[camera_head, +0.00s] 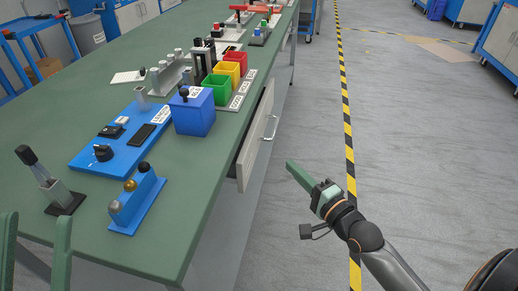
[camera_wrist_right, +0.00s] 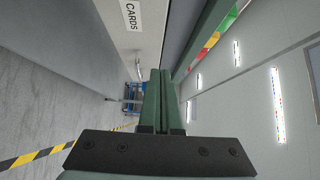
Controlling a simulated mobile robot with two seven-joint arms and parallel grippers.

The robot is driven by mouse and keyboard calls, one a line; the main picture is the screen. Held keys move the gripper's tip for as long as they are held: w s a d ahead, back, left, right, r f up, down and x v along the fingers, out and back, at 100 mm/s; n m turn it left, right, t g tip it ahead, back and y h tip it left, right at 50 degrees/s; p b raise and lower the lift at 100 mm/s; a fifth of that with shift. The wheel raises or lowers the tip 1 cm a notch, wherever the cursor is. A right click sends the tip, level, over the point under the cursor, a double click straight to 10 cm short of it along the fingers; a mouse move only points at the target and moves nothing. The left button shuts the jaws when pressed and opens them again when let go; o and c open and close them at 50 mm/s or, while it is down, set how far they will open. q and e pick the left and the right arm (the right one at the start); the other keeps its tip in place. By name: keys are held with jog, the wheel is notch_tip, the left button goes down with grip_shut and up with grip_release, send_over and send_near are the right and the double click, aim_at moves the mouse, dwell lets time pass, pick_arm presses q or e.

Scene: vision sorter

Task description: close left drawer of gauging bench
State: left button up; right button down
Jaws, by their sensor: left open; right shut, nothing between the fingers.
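The green-topped gauging bench (camera_head: 200,210) fills the left of the head view. A pale drawer (camera_head: 255,142) with a metal handle (camera_head: 271,128) stands partly open from its right side, with a dark gap behind its front. My right gripper (camera_head: 292,167) is shut and empty, to the right of the drawer front and apart from it in the head view. Its closed fingers (camera_wrist_right: 161,98) also show in the wrist view, beside a pale front labelled CARDS (camera_wrist_right: 131,15). My left gripper (camera_head: 36,218) is open over the bench's near left corner, its fingers spread and empty.
Open floor lies right of the bench, with a striped tape line (camera_head: 348,125).

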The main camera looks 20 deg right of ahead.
jog(key=b, duration=0.2)
send_near(252, 141)
jog(key=w+d, duration=0.2)
jog(key=w+a, duration=0.1)
jog(key=w+a+b, duration=0.1)
jog(key=w, duration=0.1)
jog(key=shift+r, duration=0.1)
jog(key=shift+w+a, duration=0.2)
jog(key=shift+a, duration=0.25)
pick_arm(q)
notch_tip(252, 141, down, 4)
jog(key=shift+w+d+r+n, duration=0.15)
jog(key=shift+r+n, duration=0.05)
jog(key=shift+n, duration=0.1)
